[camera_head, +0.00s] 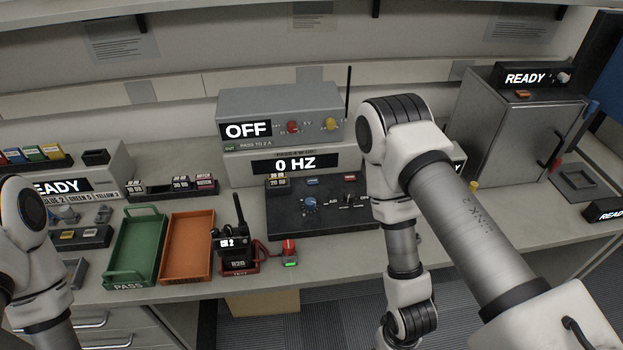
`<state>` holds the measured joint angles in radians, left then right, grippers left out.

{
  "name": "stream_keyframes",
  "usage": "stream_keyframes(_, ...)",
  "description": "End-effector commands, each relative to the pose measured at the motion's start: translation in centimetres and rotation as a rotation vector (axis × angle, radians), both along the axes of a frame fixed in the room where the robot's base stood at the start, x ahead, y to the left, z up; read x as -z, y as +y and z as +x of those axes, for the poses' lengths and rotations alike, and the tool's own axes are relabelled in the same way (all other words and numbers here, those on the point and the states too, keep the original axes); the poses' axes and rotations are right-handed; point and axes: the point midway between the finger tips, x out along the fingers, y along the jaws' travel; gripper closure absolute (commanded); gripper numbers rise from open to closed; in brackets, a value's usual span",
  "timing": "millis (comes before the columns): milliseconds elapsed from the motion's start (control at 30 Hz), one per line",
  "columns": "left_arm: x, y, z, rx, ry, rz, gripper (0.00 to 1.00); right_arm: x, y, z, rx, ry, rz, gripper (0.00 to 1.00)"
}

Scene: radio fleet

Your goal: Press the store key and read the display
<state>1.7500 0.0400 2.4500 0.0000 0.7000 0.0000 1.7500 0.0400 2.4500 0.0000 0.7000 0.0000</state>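The display (293,165) on the grey bench unit reads "0 HZ". The black control panel (290,222) in front of it has a blue knob (310,204), a black knob and small blue and red keys at its back edge. I cannot tell which key is the store key. A black handheld radio (237,250) stands upright on a red-edged holder; its small screen seems to read "CH 2". My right arm hangs in front of the panel's right side and hides part of it. My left arm is at the left edge. Neither gripper shows.
A grey box (281,105) above shows "OFF". A green tray (136,240) marked "PASS" and an orange tray (188,240) lie left of the radio. A red button (289,248) stands beside it. A grey cabinet (515,130) with a "READY" display fills the right.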

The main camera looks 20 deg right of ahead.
Motion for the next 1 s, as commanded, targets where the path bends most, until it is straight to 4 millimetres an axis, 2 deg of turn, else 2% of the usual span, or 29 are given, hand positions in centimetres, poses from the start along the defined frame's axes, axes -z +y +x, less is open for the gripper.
stream_keyframes(300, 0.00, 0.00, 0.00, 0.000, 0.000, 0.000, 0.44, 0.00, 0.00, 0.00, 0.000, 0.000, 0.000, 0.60)
stream_keyframes(367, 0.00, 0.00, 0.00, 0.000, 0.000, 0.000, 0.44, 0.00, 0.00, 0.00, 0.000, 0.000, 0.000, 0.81)
stream_keyframes(400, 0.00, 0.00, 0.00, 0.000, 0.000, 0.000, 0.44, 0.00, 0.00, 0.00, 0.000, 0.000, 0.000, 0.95)
stream_keyframes(433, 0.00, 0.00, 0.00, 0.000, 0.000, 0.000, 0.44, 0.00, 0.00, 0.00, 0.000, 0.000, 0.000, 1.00)
stream_keyframes(1000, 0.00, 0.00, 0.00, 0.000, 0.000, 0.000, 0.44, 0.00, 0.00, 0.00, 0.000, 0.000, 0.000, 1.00)
